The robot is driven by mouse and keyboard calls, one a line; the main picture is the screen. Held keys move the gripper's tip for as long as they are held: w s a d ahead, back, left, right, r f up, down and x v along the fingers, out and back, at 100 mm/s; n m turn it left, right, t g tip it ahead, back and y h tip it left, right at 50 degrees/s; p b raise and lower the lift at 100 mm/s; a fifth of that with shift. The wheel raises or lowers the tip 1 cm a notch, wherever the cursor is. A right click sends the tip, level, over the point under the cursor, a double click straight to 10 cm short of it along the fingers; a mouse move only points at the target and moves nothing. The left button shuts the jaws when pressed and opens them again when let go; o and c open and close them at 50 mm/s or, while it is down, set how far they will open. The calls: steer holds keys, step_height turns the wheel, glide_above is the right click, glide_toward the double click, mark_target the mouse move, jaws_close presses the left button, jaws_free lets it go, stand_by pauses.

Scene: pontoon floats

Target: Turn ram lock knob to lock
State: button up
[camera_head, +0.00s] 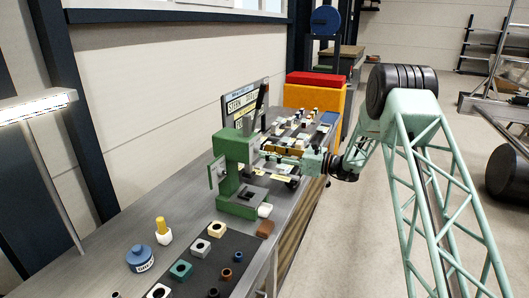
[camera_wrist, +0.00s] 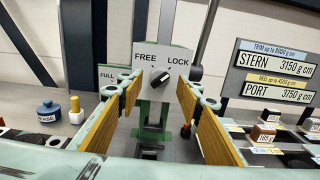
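The ram lock knob (camera_wrist: 158,80) is a dark pointer knob on a pale plate marked FREE on the left and LOCK on the right, in the wrist view. It sits slanted; which mark it points to is hard to tell. My gripper (camera_wrist: 160,90) is open, with its yellow-padded fingers on either side of the knob in the picture, apparently not touching it. In the head view my gripper (camera_head: 272,153) reaches from the right to the green press (camera_head: 233,150), and the knob is not clearly visible there.
A sign board (camera_wrist: 278,70) reading STERN and PORT stands right of the knob plate. A blue jar (camera_head: 139,258) and a yellow-topped bottle (camera_head: 162,230) stand on the bench, near a dark mat (camera_head: 208,268) with several small blocks. More small parts lie on the bench beyond the press.

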steer(key=v, duration=0.9)
steer(key=shift+d, duration=0.2)
steer(key=shift+r, duration=0.1)
steer(key=s+a+r+n+g+h+b, duration=0.1)
steer(key=s+a+r+n+g, duration=0.15)
steer(key=s+r, duration=0.4)
steer(key=s+a+r+n+g+h+b, duration=0.1)
steer(key=s+a+r+n+g+b, duration=0.2)
steer(key=s, duration=0.7)
steer(key=s+d+r+n+h+b, duration=0.1)
steer(key=s+r+n+h, duration=0.15)
steer(key=s, duration=0.65)
steer(key=s+d+r+n+h, duration=0.1)
steer(key=s+d+n+h, duration=0.15)
steer(key=s, duration=0.65)
steer(key=s+d+f+n+t+h+b, duration=0.1)
steer(key=s+d, duration=0.5)
steer(key=s, duration=0.6)
steer(key=s+d+f+n+t+h+b, duration=0.1)
steer(key=s+d+n+h, duration=0.4)
steer(key=s, duration=0.7)
steer(key=s+d+f+n+t+h+b, duration=0.1)
steer(key=s+d+f+n+h+b, duration=0.2)
steer(key=s+d, duration=0.6)
steer(key=shift+s+d+n+h+b, duration=0.15)
steer(key=shift+s+n+h+b, duration=0.45)
steer(key=shift+s+n, duration=1.1)
